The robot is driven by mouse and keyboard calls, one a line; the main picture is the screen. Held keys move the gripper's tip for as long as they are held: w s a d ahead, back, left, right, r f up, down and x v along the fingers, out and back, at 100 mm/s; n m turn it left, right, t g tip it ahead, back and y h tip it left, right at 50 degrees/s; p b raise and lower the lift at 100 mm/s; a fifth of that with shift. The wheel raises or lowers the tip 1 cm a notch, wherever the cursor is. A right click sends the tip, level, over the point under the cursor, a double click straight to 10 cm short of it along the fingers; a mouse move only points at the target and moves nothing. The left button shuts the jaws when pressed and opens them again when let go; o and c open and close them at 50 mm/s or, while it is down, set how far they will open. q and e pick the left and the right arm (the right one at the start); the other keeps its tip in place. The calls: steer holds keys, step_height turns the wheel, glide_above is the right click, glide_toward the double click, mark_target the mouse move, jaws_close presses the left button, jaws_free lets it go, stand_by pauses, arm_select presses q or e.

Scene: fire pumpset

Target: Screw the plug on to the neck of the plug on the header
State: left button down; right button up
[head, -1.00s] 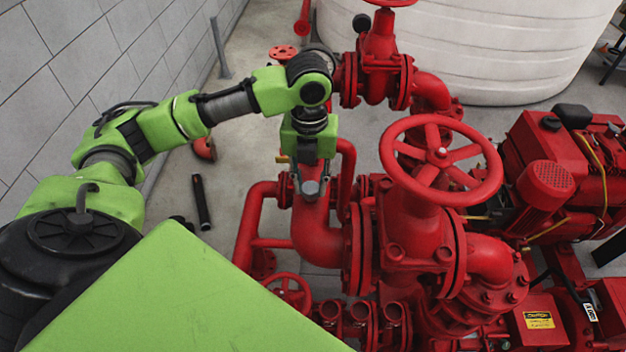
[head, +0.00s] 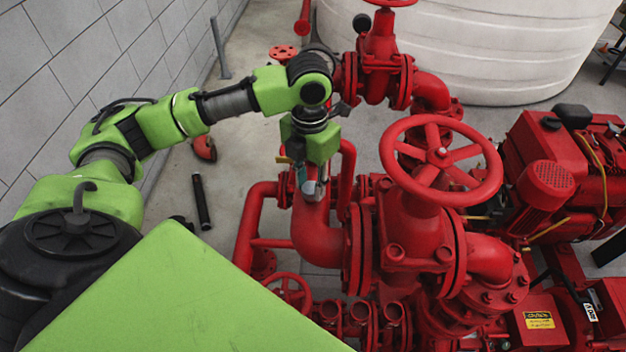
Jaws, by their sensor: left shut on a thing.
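My left gripper (head: 311,177) points down over the red header pipe (head: 318,228) in the middle of the view. It is shut on the plug (head: 311,189), a small grey round piece at its fingertips. The plug is at the top of the red pipe's bend. The neck is hidden beneath the plug and the fingers, so I cannot tell how far the plug is seated on it. My right gripper is not in view.
A large red handwheel (head: 441,157) on a valve stands close to the right of the gripper. A red engine (head: 560,170) is further right, and a white tank (head: 470,45) is behind. A black tube (head: 201,202) lies on the floor at the left.

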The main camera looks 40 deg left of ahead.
arm_select(q)
steer(key=shift+m, duration=1.1)
steer(key=c, duration=1.6)
jaws_free()
steer(key=shift+o, duration=0.2)
step_height(320, 180, up, 12)
